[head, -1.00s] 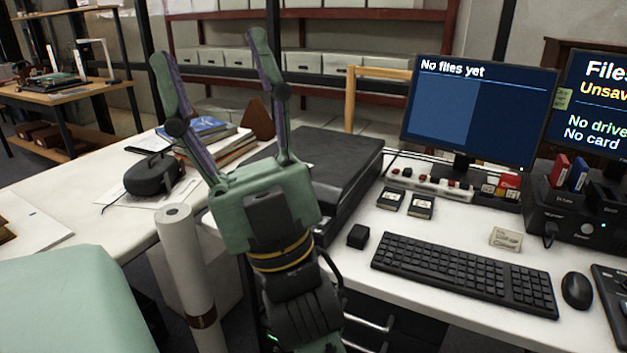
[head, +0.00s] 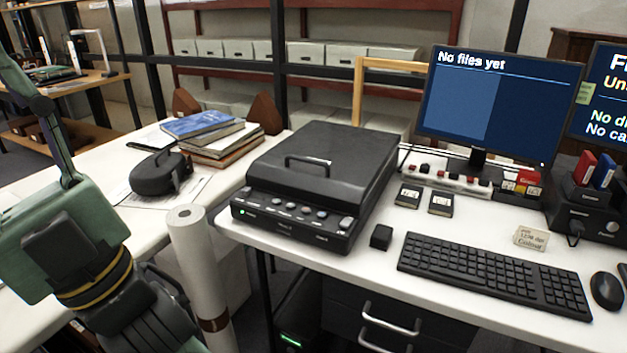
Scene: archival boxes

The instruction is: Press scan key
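The black flatbed scanner (head: 300,190) sits on the white desk, lid down, with a handle on the lid. Its sloped front panel carries a row of small round buttons (head: 305,208), a green light at the left end and a larger pale key (head: 345,222) at the right end. The labels are too small to read, so I cannot tell for sure which is the scan key. My gripper (head: 40,105) is at the left edge, pointing up and left, clear of the scanner. One finger shows, standing apart; the other finger and the tips are out of frame. It appears open and empty.
A monitor (head: 497,105) reads "No files yet". A keyboard (head: 490,272), a small black block (head: 381,237) and two cards stand right of the scanner. Books (head: 210,135), a dark headset-like object (head: 160,172) and a paper roll (head: 197,270) are on the left.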

